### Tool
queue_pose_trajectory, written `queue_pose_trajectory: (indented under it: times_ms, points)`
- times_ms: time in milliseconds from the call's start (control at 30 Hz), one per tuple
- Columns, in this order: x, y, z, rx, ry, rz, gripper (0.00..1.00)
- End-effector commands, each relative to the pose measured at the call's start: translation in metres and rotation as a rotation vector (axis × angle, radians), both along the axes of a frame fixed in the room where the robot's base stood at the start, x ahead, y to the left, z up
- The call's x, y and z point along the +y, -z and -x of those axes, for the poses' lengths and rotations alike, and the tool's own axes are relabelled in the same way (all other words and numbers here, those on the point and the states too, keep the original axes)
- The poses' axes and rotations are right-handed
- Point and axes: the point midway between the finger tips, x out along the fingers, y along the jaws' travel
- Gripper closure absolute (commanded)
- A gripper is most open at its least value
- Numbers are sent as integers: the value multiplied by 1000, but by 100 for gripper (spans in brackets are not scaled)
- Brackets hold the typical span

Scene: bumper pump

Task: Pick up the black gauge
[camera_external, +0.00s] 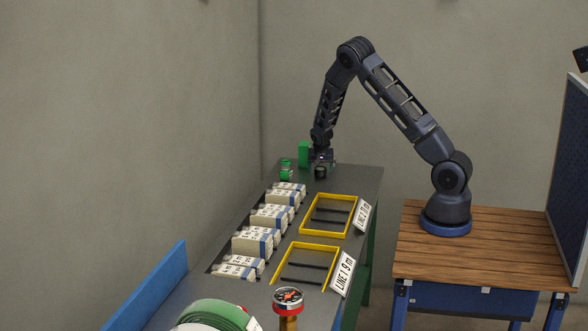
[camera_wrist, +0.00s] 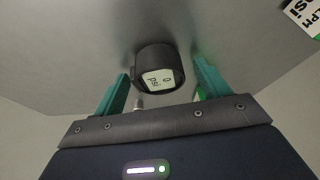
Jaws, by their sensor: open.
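The black gauge (camera_wrist: 160,70) is a round black body with a light digital display, seen in the wrist view between and beyond my two green fingers. It also shows in the external view as a small dark piece (camera_external: 321,172) at the far end of the grey bench. My gripper (camera_wrist: 160,82) is open, with one finger on each side of the gauge. I cannot tell whether either finger touches it. In the external view my gripper (camera_external: 319,162) points down right at the gauge, and its fingers are hard to make out.
A green-capped jar (camera_external: 286,169) and a green block (camera_external: 303,153) stand close left of my gripper. Several white boxes (camera_external: 270,218) line the bench's left side. Yellow frames (camera_external: 302,223) with signs (camera_external: 343,275) lie on the right. A red-rimmed dial (camera_external: 288,298) is in front.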

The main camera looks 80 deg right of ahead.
Motion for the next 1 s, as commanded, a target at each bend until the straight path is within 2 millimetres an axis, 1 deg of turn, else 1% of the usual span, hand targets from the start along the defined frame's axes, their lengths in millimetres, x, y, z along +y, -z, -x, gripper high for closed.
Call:
queue_pose_trajectory:
  times_ms: [67,233,267,300,367,400,467,500,800,933,1000]
  points:
    - [-1,3,-1,-1,0,0,25]
    - [-1,3,-1,-1,0,1,25]
    - [-1,3,-1,-1,0,1,29]
    - [-1,3,-1,-1,0,1,37]
    - [-1,3,-1,-1,0,1,48]
    - [-1,3,-1,-1,0,1,56]
    - [-1,3,-1,-1,0,1,68]
    - [-1,3,-1,-1,0,1,76]
    - [-1,0,-1,-2,-1,1,77]
    - [-1,-12,-1,-3,-1,2,77]
    - [-1,-23,-1,-4,0,2,77]
